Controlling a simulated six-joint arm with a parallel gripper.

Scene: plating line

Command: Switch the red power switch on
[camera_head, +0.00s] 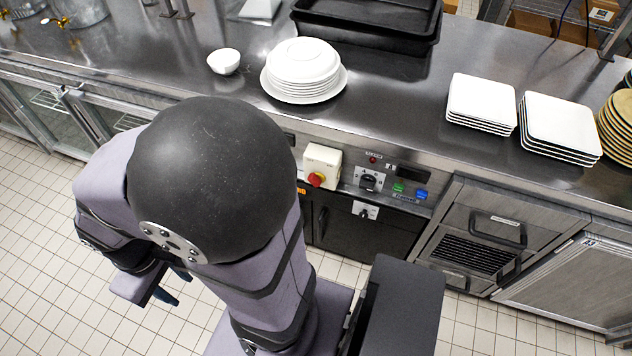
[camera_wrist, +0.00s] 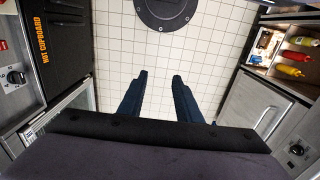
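A red knob (camera_head: 316,180) sits on a pale box (camera_head: 323,160) on the counter's front panel in the head view. I cannot read its position. A small red part (camera_wrist: 3,45) shows at the left edge of the wrist view; I cannot tell whether it is the same knob. My gripper (camera_head: 176,287) hangs low at the left of my arm in the head view, well apart from the panel. In the wrist view my gripper (camera_wrist: 160,76) has two dark fingers apart with only floor tiles between them. It is open and empty.
Right of the red knob are a black rotary switch (camera_head: 367,182), a green button (camera_head: 398,188), a blue button (camera_head: 421,194) and a lower rotary knob (camera_head: 365,211). Round plates (camera_head: 303,65) and square plates (camera_head: 481,100) stand on the counter. Red and yellow bottles (camera_wrist: 290,57) sit opposite.

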